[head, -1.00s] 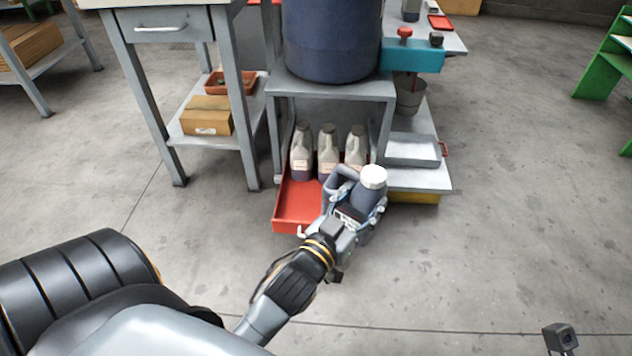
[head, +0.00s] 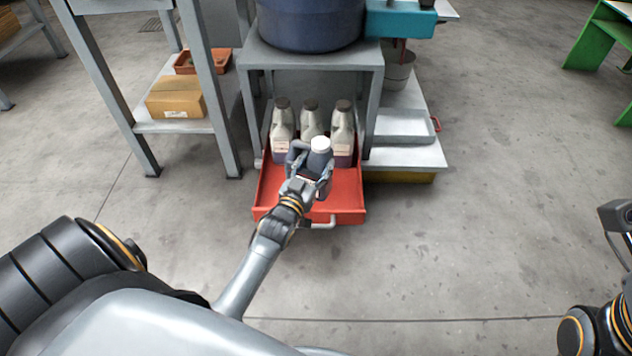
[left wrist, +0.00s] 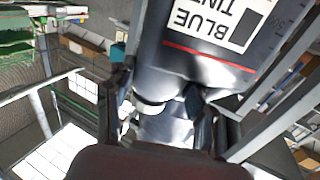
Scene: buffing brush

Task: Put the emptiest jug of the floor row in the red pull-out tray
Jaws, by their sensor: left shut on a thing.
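My left gripper (head: 311,176) is shut on a grey jug with a white cap (head: 320,146). The jug is upright over the red pull-out tray (head: 345,200); I cannot tell whether it touches the tray floor. The tray is pulled out under the grey stand. Three pale jugs with dark caps stand in a row at its back: left (head: 282,133), middle (head: 311,118) and right (head: 342,133). Dark liquid shows low in the right one. The left wrist view shows a dark container labelled "BLUE TINT" (left wrist: 215,45). My right arm is partly in view; its jaws are unclear.
A blue drum (head: 310,22) sits on the grey stand (head: 320,60) above the tray. A bench with a cardboard box (head: 176,98) stands to the left. The floor in front is clear.

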